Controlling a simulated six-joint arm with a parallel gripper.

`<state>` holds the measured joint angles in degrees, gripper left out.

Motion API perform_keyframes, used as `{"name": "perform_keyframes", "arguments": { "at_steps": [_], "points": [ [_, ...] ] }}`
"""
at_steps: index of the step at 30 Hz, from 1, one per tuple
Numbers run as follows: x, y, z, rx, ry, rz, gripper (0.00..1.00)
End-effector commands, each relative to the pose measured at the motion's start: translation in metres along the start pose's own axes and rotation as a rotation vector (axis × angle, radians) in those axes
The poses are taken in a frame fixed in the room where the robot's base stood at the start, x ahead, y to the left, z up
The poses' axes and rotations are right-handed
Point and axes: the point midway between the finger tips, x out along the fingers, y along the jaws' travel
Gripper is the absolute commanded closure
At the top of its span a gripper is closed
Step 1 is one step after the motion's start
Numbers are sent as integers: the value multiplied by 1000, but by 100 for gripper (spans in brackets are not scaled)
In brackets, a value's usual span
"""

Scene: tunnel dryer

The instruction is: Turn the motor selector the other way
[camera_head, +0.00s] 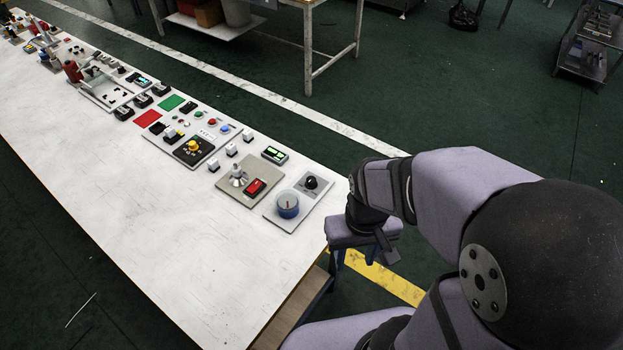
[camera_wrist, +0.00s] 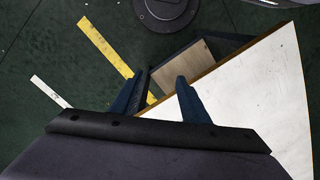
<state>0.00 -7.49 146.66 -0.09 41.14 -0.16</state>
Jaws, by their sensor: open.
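Rotary controls sit on panels along the white table. A black round knob (camera_head: 311,182) is on the grey panel nearest my arm, behind a blue round dial (camera_head: 288,205). A yellow knob (camera_head: 193,146) sits on a black plate further left. I cannot read labels that tell which is the motor selector. My gripper (camera_head: 356,257) is off the table's right end, pointing down, apart from every control. In the wrist view its two blue fingers (camera_wrist: 164,78) are spread, with nothing between them. No control shows in the wrist view.
A red rocker switch and a metal lever share the grey plate (camera_head: 233,191) left of the nearest panel. Several buttons, boxes and fixtures line the table's far side. The white table's (camera_head: 150,240) front half is bare. Its corner (camera_wrist: 270,80) is beside my fingers.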

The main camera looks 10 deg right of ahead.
Motion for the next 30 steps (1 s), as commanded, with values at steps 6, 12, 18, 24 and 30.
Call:
{"name": "perform_keyframes", "arguments": {
  "at_steps": [6, 12, 18, 24, 30],
  "points": [
    [44, 0, 17, 1, -127, -1, 58],
    [82, -6, -42, 35, -145, -26, 58],
    [82, -20, -170, 0, 74, -87, 58],
    [30, -28, -268, -146, 350, -94, 58],
    [27, -27, -277, -271, 397, -64, 58]
  ]
}}
